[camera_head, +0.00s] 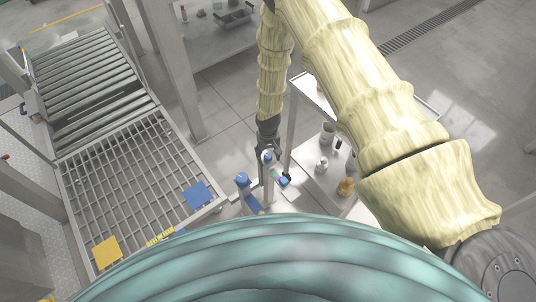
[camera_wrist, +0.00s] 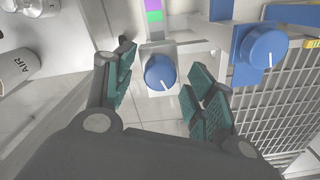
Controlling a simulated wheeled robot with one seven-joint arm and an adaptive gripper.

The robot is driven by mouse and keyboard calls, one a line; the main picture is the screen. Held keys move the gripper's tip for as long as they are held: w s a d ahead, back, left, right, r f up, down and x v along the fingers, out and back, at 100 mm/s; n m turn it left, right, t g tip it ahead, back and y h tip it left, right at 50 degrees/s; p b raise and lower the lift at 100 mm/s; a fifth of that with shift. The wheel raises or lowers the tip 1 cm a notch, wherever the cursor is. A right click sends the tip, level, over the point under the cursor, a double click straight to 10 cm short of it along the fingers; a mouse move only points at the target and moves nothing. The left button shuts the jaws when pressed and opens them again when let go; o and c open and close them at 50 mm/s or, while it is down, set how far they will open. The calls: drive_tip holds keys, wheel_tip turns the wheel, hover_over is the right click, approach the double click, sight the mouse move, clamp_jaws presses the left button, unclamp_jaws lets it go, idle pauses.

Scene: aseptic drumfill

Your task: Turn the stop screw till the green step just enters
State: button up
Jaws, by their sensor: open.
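A blue knob with a white pointer line (camera_wrist: 160,72) sits on a pale block in the wrist view, between my gripper's fingers. It appears to be the stop screw; no label shows. My gripper (camera_wrist: 163,76) is open, its green-padded fingers on either side of the knob, apart from it. A striped strip with green (camera_wrist: 153,4) and magenta bands lies just above the knob. In the head view my gripper (camera_head: 271,165) reaches down over the small fixture, and the strip (camera_head: 276,174) is tiny there. How the green step sits is too small to tell.
A larger blue knob (camera_wrist: 262,45) stands close to the right finger; it also shows in the head view (camera_head: 242,179). A metal grating (camera_head: 125,185) lies left, with a blue plate (camera_head: 197,195) and a yellow plate (camera_head: 106,252). A shelf with bottles (camera_head: 326,185) stands right.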

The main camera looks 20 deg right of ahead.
drive_tip(key=shift+f, duration=0.2)
drive_tip(key=c, duration=1.1)
drive_tip(key=shift+o, duration=0.2)
drive_tip(key=shift+n, duration=0.3)
drive_tip(key=n+b, duration=0.1)
drive_tip(key=n, duration=0.4)
drive_tip(key=n+b, duration=0.1)
drive_tip(key=n, duration=0.5)
